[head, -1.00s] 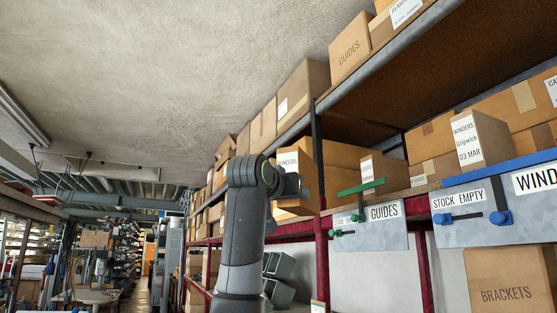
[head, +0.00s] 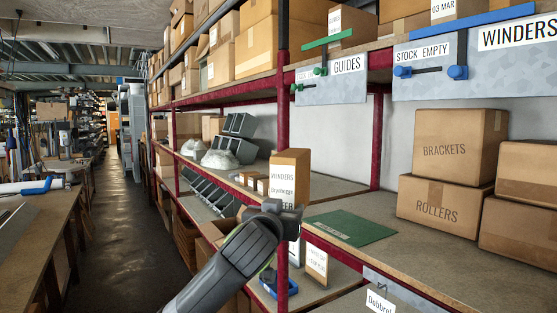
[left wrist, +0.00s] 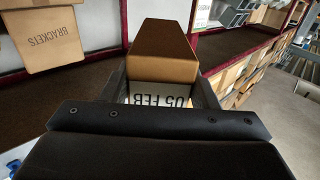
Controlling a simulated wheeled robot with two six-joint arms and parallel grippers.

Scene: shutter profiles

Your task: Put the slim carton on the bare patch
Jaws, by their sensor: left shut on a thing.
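The slim carton (head: 289,163) is brown with a white label reading WINDERS. My left gripper (head: 286,208) is shut on its lower part and holds it roughly upright in front of the red shelf post. In the left wrist view the carton (left wrist: 160,45) stands between the two dark fingers of the left gripper (left wrist: 161,92), with 05 FEB on its label. A bare stretch of shelf board (head: 420,265) lies right of the carton, in front of the boxes. A green sheet (head: 350,228) lies flat on that board. I cannot tell which bare area is the patch. My right gripper is not in view.
BRACKETS (head: 459,145) and ROLLERS (head: 437,204) boxes stand on the right of the shelf. The red post (head: 283,100) is close behind the held carton. Hanging signs (head: 332,80) edge the upper shelf. Another labelled carton (head: 316,263) stands on the level below.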

